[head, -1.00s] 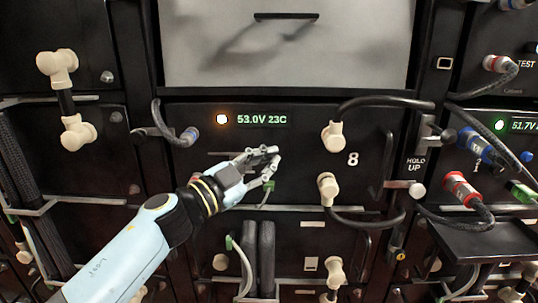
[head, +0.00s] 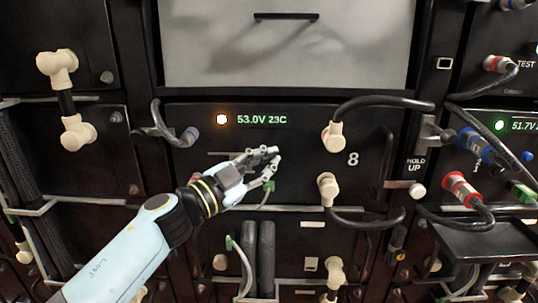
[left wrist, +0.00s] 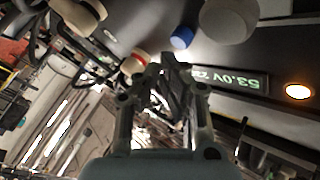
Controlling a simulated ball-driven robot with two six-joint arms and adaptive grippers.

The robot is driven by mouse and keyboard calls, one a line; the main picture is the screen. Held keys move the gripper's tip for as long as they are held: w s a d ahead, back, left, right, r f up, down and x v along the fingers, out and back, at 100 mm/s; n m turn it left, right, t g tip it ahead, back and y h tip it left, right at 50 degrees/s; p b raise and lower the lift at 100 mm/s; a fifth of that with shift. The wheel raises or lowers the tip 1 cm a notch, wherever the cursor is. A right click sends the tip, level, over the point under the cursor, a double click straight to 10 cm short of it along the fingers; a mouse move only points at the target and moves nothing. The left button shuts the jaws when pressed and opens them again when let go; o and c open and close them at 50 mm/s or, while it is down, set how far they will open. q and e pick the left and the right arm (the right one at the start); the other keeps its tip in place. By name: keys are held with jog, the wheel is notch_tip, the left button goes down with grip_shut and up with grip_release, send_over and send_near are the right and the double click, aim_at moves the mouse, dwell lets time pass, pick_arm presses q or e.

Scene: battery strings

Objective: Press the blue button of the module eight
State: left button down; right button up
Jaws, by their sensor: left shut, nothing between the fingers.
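Module eight (head: 305,170) is the dark panel with a white 8, a lit orange lamp (head: 222,119) and a green display (head: 262,120) reading 53.0V 23C. My left gripper (head: 270,166) is in front of its middle, below the display. In the left wrist view, a small blue button (left wrist: 182,37) shows just beyond the fingertips of my left gripper (left wrist: 174,68), apart from them in the picture; contact cannot be told. In the head view the button is not visible on this panel, possibly behind the hand. The left gripper is shut and empty. My right gripper is out of view.
Cream elbow connectors (head: 334,135) with black cables stand out at the panel's right. A grey-blue cable plug (head: 188,137) is at its left. A neighbouring module at the right has its own blue cap (head: 526,157) and red-ringed connector (head: 461,188). A grey drawer front (head: 290,55) is above.

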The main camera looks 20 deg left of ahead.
pick_arm(q)
jog(key=shift+w, duration=0.1)
jog(key=shift+w+a, duration=0.15)
jog(key=shift+w, duration=0.15)
jog(key=shift+w+a, duration=0.15)
jog(key=shift+w, duration=0.45)
dwell(0.8)
jog(key=shift+p, duration=0.3)
jog(key=shift+s+d+p, duration=0.15)
jog(key=shift+s+p, duration=0.1)
jog(key=shift+s, duration=0.25)
jog(key=shift+s+d+p, duration=0.15)
jog(key=shift+s+p, duration=0.1)
jog(key=shift+s, duration=0.25)
jog(key=shift+s, duration=0.1)
